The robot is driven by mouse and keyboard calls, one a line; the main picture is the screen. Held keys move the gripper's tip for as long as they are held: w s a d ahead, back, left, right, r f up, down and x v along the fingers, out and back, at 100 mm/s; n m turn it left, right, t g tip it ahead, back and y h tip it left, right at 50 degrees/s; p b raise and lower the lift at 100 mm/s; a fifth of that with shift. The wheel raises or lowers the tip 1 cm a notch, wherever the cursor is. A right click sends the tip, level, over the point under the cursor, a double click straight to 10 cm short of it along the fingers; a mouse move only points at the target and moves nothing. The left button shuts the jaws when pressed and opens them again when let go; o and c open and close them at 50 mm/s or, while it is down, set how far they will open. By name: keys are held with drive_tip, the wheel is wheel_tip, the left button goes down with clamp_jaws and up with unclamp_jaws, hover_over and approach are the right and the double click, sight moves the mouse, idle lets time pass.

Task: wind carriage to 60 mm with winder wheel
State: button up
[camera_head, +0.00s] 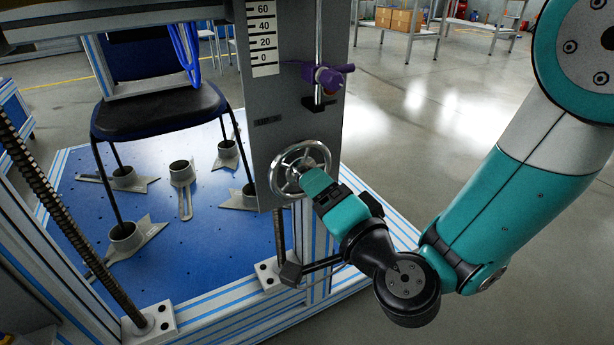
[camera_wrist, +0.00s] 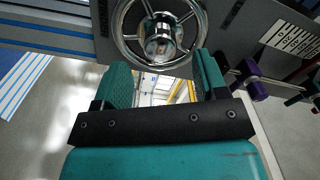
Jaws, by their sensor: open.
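The chrome winder wheel (camera_head: 288,160), a ring with spokes and a central hub, is on the grey upright plate. In the wrist view the wheel (camera_wrist: 125,40) is at the top, with its shiny hub between and beyond my fingers. My teal gripper (camera_head: 318,182) is in front of the wheel; in the wrist view the gripper (camera_wrist: 163,78) has its fingers apart with nothing held. I cannot tell whether a finger touches the rim. A white scale (camera_head: 262,40) shows 0 to 60. A purple clamp (camera_head: 325,77) on a vertical rod sits near the 0 mark. Which part is the carriage is unclear.
A black chair (camera_head: 160,110) stands left of the plate, over a blue perforated base (camera_head: 165,235) with several grey foot holders. A threaded screw (camera_head: 70,195) stands at left. A black lever (camera_head: 315,268) is below the wheel. Clear floor (camera_head: 480,130) lies to the right.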

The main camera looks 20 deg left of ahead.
drive_tip(key=m, duration=0.3)
drive_tip(key=shift+m, duration=0.3)
drive_tip(key=shift+r, duration=0.1)
